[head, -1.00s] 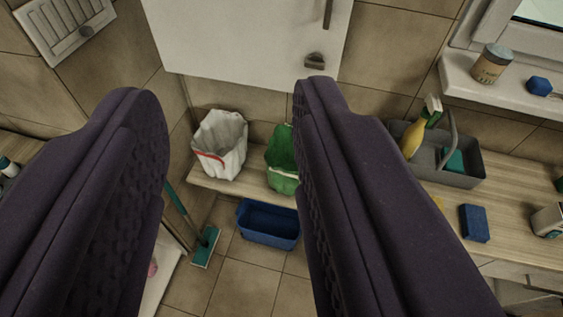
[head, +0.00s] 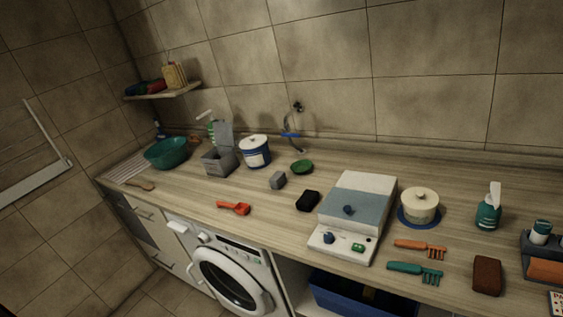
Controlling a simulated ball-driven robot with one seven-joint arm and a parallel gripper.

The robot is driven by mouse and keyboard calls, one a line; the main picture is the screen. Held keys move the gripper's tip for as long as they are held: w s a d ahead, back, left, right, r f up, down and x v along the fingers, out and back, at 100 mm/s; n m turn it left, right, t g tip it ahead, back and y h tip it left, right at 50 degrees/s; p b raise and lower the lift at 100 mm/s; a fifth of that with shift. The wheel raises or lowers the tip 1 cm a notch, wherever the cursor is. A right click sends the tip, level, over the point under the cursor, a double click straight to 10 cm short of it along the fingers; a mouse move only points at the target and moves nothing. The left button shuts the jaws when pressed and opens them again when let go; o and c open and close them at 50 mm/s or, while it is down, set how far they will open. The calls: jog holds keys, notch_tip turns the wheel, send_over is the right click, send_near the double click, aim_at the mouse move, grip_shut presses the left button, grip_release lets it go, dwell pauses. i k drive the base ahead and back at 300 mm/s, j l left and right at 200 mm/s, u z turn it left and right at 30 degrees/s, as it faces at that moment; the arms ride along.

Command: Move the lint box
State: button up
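No label marks the lint box, so I cannot tell for sure which thing it is. A grey box (head: 219,161) with its lid standing up is on the counter at the left, between the green basin and a white-and-blue tub. A small grey block (head: 278,180) lies right of it. A larger white case (head: 352,217) with a grey-blue panel and small knobs stands at the middle right. My gripper is not in this view.
The wooden counter (head: 262,222) carries a green basin (head: 167,153), tub (head: 254,152), red scoop (head: 234,208), black block (head: 308,201), lidded pot (head: 420,206) and brushes (head: 416,273). A washing machine (head: 225,270) is below. A shelf (head: 168,91) hangs at upper left.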

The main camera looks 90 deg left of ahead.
aim_at(229, 161)
jog(key=u, duration=2.8)
jog(key=i+j+z, duration=0.35)
jog(key=i+j, duration=2.1)
